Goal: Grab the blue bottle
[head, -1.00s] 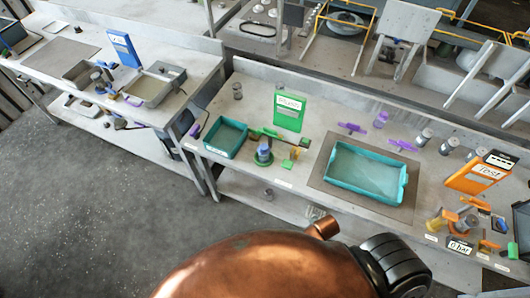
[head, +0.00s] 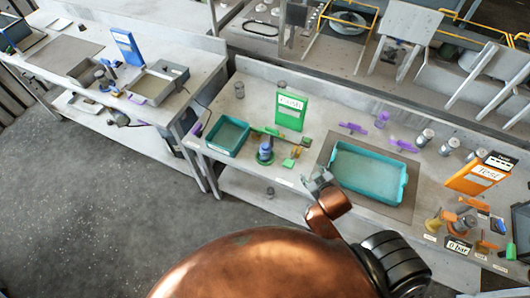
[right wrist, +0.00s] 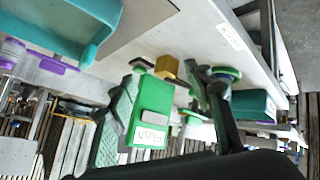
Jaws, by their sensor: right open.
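A small blue bottle-like object (head: 265,150) stands upright in a round green base on the middle table in the head view. My right gripper (head: 318,181) is over the front edge of that table, to the right of the blue object and apart from it. In the right wrist view my right gripper (right wrist: 168,80) has its two fingers spread with nothing held. A round green part (right wrist: 226,72) shows close to its right finger; the blue object itself is not clear there. My left gripper is not in view.
A teal tray (head: 330,184) lies right of my right gripper, and a smaller teal bin (head: 211,147) left of the blue object. A green box (head: 290,111) stands behind. Small green and yellow parts (head: 289,162) lie between gripper and blue object.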

